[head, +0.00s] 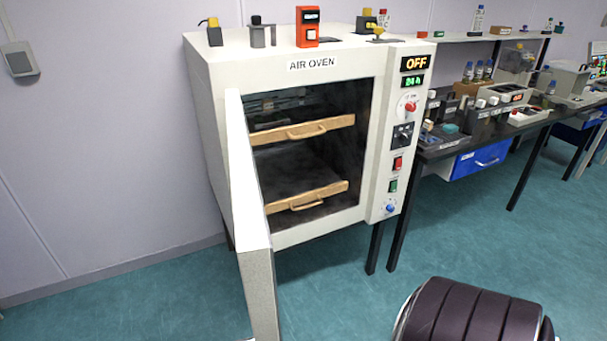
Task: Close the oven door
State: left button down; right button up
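The air oven (290,55) is a white cabinet on dark legs, labelled "AIR OVEN". Its door (240,185) is hinged at the left side and stands wide open, swung out toward me. I see the door nearly edge-on, and its lower end runs off the bottom of the picture. No handle shows on the door. Inside the dark chamber are two shelves with wooden fronts and handles, an upper shelf front (300,131) and a lower shelf front (305,197). Neither of my grippers is in view.
The oven's control panel (398,150) at the right reads OFF. Several small items stand on the oven top, including an orange device (307,27). A bench with lab gear and a blue drawer (480,160) is at the right. Green floor (150,300) is clear left of the door.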

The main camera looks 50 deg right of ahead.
aim_at(255, 253)
jog(key=i+z, duration=0.2)
jog(key=z, duration=0.25)
jog(key=i+j+z, duration=0.1)
jog(key=z, duration=0.35)
jog(key=i+j+z, duration=0.2)
jog(key=z, duration=0.25)
jog(key=i+j+z, duration=0.15)
jog(key=z, duration=0.25)
